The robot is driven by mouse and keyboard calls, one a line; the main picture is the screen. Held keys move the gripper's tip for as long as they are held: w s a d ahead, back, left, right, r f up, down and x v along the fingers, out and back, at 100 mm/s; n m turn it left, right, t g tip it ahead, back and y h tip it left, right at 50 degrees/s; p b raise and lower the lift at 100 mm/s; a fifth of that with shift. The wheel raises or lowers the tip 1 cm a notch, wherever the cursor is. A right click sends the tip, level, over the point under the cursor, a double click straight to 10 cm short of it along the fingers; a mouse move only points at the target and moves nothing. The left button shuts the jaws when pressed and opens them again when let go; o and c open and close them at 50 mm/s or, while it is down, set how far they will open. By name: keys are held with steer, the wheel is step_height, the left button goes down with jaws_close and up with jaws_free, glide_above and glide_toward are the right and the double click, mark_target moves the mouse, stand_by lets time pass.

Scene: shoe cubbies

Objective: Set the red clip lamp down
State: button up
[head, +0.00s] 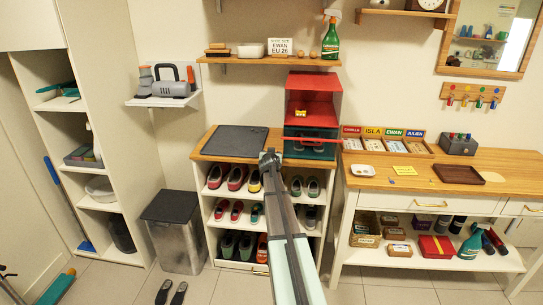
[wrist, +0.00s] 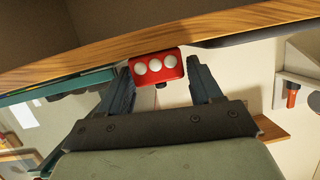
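The red clip lamp (wrist: 156,67) shows in the wrist view as a small red block with three round white lights. It sits between the two fingers of my gripper (wrist: 158,76), which appear to touch its two sides. The lamp lies close to the wooden edge of the cubby top (wrist: 230,23) in that view; I cannot tell whether they touch. In the head view my gripper (head: 270,158) is at the front of the wooden cubby top (head: 213,151), and the lamp is hidden there.
A dark mat (head: 236,139) covers the left of the cubby top. A teal box (head: 310,147) with an open red box (head: 313,100) above stands at the right. Shoes (head: 237,176) fill the cubbies below. A wall shelf (head: 267,61) hangs above; a bin (head: 176,234) stands left.

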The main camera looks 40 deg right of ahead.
steer(key=o, duration=0.3)
steer(key=shift+r, duration=0.1)
